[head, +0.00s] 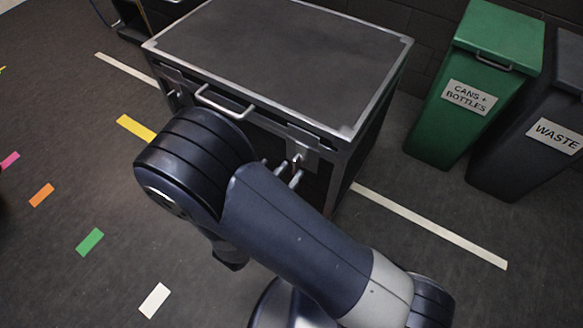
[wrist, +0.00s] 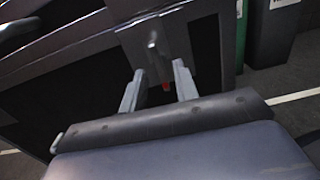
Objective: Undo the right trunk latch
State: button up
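The trunk (head: 280,55) is a dark box with a grey metal rim, standing in the middle of the head view. Its right latch (head: 299,155) is a metal plate with a small knob, on the front face near the right corner. In the wrist view the latch (wrist: 153,45) is at the upper middle, just beyond my fingertips. My gripper (wrist: 157,78) is open, with a finger on each side below the knob and a gap between them. In the head view my gripper (head: 281,170) is partly hidden by my arm. I cannot tell whether a finger touches the latch.
A metal handle (head: 225,103) sticks out from the trunk front, left of the right latch. A left latch (head: 175,88) is beyond it. A green bin (head: 478,85) and a dark waste bin (head: 535,130) stand to the right.

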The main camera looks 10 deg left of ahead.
jog(key=p+v, duration=0.1)
jog(key=v, duration=0.8)
jog(key=shift+p, duration=0.3)
jog(key=shift+w, duration=0.15)
jog(key=b+x, duration=0.2)
jog(key=x, duration=0.8)
jog(key=shift+w+d, duration=0.2)
jog(key=shift+w, duration=0.1)
